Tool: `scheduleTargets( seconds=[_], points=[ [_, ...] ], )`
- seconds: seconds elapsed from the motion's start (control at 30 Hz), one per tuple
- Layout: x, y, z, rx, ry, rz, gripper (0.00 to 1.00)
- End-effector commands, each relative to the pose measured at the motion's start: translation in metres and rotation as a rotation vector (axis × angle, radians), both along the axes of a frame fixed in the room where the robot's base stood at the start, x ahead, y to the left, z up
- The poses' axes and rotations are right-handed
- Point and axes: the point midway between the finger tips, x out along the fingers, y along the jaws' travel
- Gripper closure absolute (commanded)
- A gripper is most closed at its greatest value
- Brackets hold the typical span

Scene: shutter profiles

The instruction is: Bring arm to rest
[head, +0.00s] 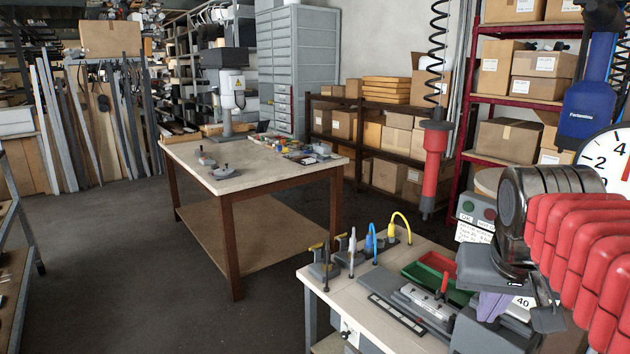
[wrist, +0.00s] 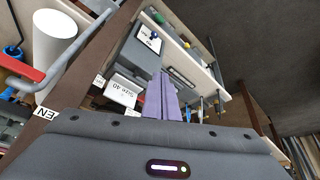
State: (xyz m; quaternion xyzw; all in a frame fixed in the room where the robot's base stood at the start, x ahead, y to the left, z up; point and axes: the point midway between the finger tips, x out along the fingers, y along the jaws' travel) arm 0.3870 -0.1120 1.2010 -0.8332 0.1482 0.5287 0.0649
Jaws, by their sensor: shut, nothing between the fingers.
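My gripper (head: 489,308) is at the lower right of the head view, low over the right end of the near workbench (head: 375,268). Its lavender fingers point down beside a white label reading 40 (head: 524,302). In the wrist view the lavender fingers (wrist: 163,97) are together, with nothing held between them. A grey block with a white label (wrist: 122,91) is just left of the fingers there. Whether the fingers touch anything on the bench cannot be told.
The near bench holds a green-and-red bin (head: 430,272), a grey fixture (head: 427,300) and several upright tools with coloured hoses (head: 376,243). A red hanging tool (head: 434,165) is above its back edge. A second table (head: 250,170) stands beyond; the floor (head: 130,260) at left is clear.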

Motion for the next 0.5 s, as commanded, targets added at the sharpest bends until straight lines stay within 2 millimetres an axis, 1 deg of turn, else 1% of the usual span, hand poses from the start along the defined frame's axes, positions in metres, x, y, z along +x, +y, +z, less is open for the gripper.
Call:
scheduleTargets(
  seconds=[0.03, 0.1, 0.3, 0.4, 0.5],
  points=[
    [-0.007, 0.012, -0.014, 0.005, -0.002, 0.033, 1.0],
    [-0.015, 0.025, -0.032, 0.008, -0.007, 0.075, 1.0],
    [-0.044, 0.063, -0.081, 0.024, -0.02, 0.182, 1.0],
    [-0.06, 0.08, -0.101, 0.034, -0.024, 0.224, 1.0],
    [-0.076, 0.093, -0.117, 0.042, -0.024, 0.258, 1.0]
  ],
)
